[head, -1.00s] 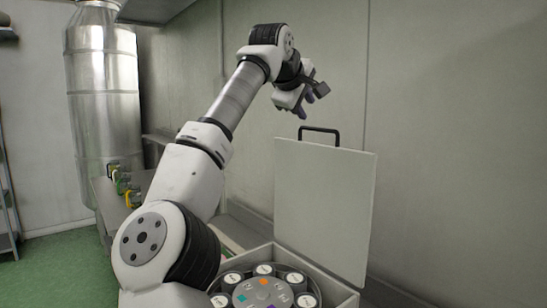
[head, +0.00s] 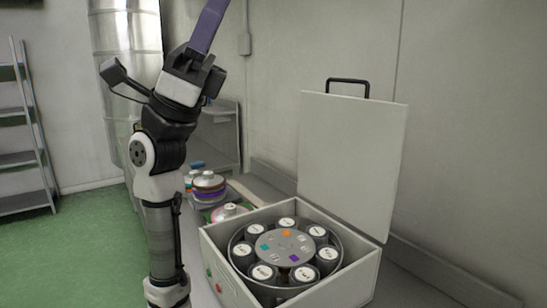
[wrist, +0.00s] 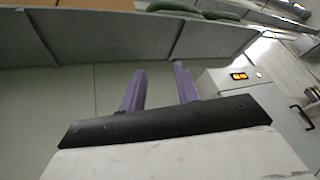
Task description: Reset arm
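My gripper shows at the top of the head view (head: 210,28), raised and pointing upward, with its purple fingers running towards the top edge. In the wrist view my gripper (wrist: 160,70) has its two purple fingers apart with nothing between them. The arm stands nearly upright in the left half of the head view, left of the open machine and clear of its lid.
A white box-shaped machine (head: 229,271) with its lid (head: 350,165) up holds a rotor (head: 284,247) with several capped cups. Bottles (head: 208,182) stand behind it. A metal tank (head: 112,100) and shelf rack (head: 25,160) are at left. The wrist view shows an orange display (wrist: 239,76).

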